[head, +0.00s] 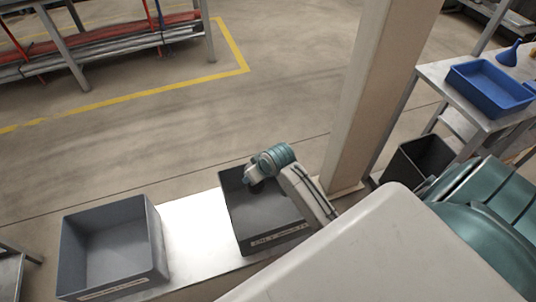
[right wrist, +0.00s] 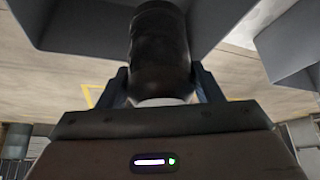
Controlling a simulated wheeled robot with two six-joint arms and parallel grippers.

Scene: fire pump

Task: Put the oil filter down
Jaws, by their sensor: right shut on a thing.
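The oil filter (right wrist: 158,45) is a black cylinder in the right wrist view. My right gripper (right wrist: 160,82) is shut on it, one finger on each side. In the head view my right arm reaches over the right-hand dark grey bin (head: 240,224), which has a label on its front. The wrist is above the bin's back left part. My left gripper is not in view.
A second grey bin (head: 112,285) stands empty at the left of the same metal bench (head: 195,232). Bare bench lies between the bins. A beige column (head: 375,90) rises right of the bench. A blue tray (head: 490,88) and blue funnel (head: 509,54) are on another table.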

